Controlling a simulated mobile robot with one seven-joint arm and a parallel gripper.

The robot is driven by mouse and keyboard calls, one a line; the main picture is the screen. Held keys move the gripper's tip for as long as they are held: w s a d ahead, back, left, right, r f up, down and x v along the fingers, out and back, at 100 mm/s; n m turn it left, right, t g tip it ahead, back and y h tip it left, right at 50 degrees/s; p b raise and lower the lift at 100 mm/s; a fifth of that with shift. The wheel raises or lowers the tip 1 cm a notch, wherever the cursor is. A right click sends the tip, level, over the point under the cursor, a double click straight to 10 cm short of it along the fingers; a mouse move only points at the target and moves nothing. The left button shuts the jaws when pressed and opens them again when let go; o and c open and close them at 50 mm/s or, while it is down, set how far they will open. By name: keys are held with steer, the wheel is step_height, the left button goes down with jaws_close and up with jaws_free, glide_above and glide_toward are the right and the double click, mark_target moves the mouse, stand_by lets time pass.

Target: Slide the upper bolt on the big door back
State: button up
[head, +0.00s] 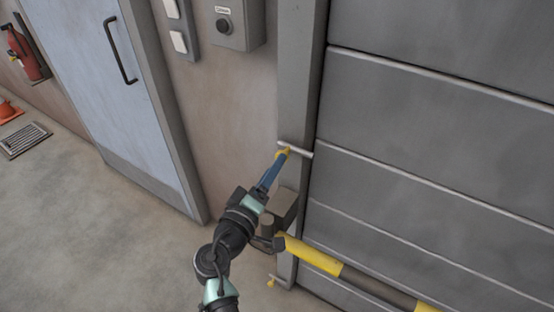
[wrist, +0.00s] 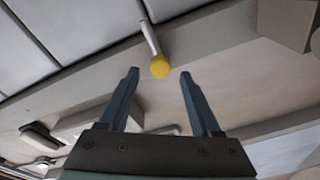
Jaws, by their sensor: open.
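The upper bolt (head: 296,149) is a short silver rod lying across the door post and reaching the edge of the big grey door (head: 430,120). Its round yellow knob (wrist: 160,66) is at the rod's near end in the wrist view. My gripper (wrist: 158,76) has two blue fingers spread apart, with the knob appearing between their tips and touching neither. In the head view my gripper (head: 279,160) points up at the bolt, and its fingers partly cover the knob. How deep the knob sits between the fingers I cannot tell.
A lower bolt with a yellow knob (head: 271,283) sits low on the same post. A yellow and black bar (head: 320,262) and a brown box (head: 284,207) are close beside my arm. A control box (head: 230,25) hangs on the wall above.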

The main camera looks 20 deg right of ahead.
steer(key=shift+x, duration=1.5)
jaws_close()
stand_by(0.4)
